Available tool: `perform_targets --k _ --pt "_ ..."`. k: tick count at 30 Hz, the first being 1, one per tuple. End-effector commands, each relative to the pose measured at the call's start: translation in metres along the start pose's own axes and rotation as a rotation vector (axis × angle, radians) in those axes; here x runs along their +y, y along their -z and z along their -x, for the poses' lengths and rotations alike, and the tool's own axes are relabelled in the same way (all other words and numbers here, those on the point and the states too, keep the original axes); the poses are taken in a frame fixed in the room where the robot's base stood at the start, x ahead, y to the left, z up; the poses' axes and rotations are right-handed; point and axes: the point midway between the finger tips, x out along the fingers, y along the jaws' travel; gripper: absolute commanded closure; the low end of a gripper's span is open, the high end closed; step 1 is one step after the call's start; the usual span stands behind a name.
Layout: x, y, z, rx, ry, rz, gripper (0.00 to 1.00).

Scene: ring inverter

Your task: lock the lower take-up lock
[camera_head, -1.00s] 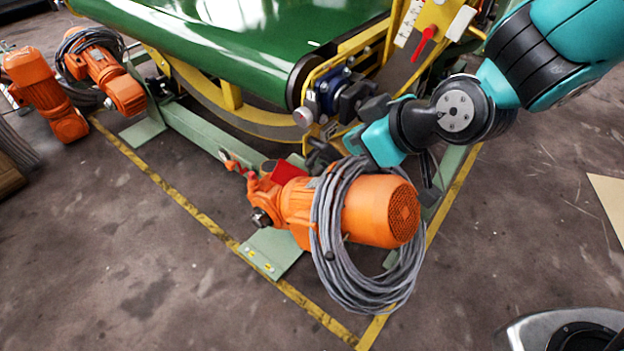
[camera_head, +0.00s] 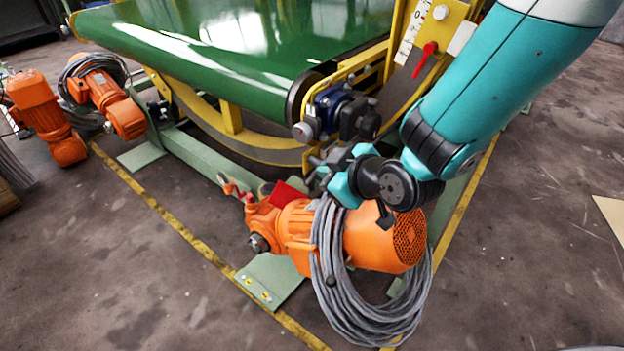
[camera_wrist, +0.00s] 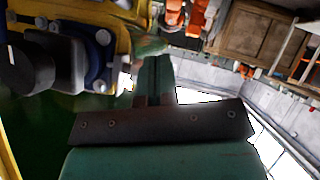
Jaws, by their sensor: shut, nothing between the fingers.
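A red lever (camera_head: 427,60) sits on the yellow plate beside the scale, at the top of the head view. Red handles (camera_head: 232,187) and a red flat part (camera_head: 290,192) show low at the frame foot, beside the orange motor. I cannot tell which of these belongs to the lower take-up lock. My gripper (camera_head: 317,166) is shut and empty, below the blue bearing block (camera_head: 328,108) at the belt's end and behind the orange motor. Its tips are partly hidden. The wrist view shows the shut fingers (camera_wrist: 154,98) and the blue block (camera_wrist: 100,55) at upper left.
The orange motor (camera_head: 375,235) with coiled grey cable (camera_head: 335,285) stands directly under my wrist. The green belt (camera_head: 220,45) and yellow frame (camera_head: 232,116) are close to my gripper. More orange motors (camera_head: 45,110) stand at left. Floor at right is clear.

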Motion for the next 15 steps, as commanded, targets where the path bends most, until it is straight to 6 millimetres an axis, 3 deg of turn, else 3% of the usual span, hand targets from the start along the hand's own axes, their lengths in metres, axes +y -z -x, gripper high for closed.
perform_targets --k 3,9,15 --pt "-0.002 -0.002 -0.029 0.001 0.002 0.0 1.0" --pt "-0.001 -0.007 -0.068 -0.003 0.001 -0.002 1.0" --pt "-0.001 -0.025 -0.085 -0.002 0.0 -0.001 1.0"
